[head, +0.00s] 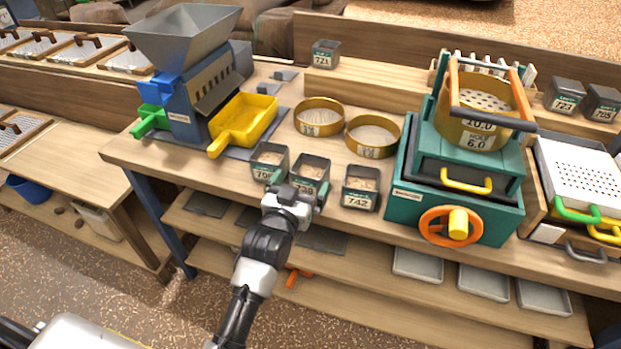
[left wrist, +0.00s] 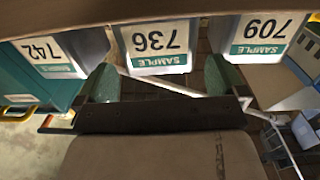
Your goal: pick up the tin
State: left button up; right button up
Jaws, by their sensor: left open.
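The task does not say which tin. In the left wrist view the labels appear upside down. Contact cannot be told.
Two round sieves (head: 319,117) stand behind the tins. A yellow tray (head: 244,120) and a grey hopper machine (head: 190,75) are at left. A teal sieve machine (head: 455,190) with an orange wheel is at right. Lower shelves hold grey trays (head: 418,265).

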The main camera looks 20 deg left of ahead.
aim_at(310, 176)
pick_arm(q)
jog(key=w, duration=0.5)
jog(key=shift+d+f, duration=0.15)
jog(key=shift+f, duration=0.25)
jog(key=shift+s, duration=0.1)
jog(key=c, duration=0.9)
jog(key=shift+r, duration=0.1)
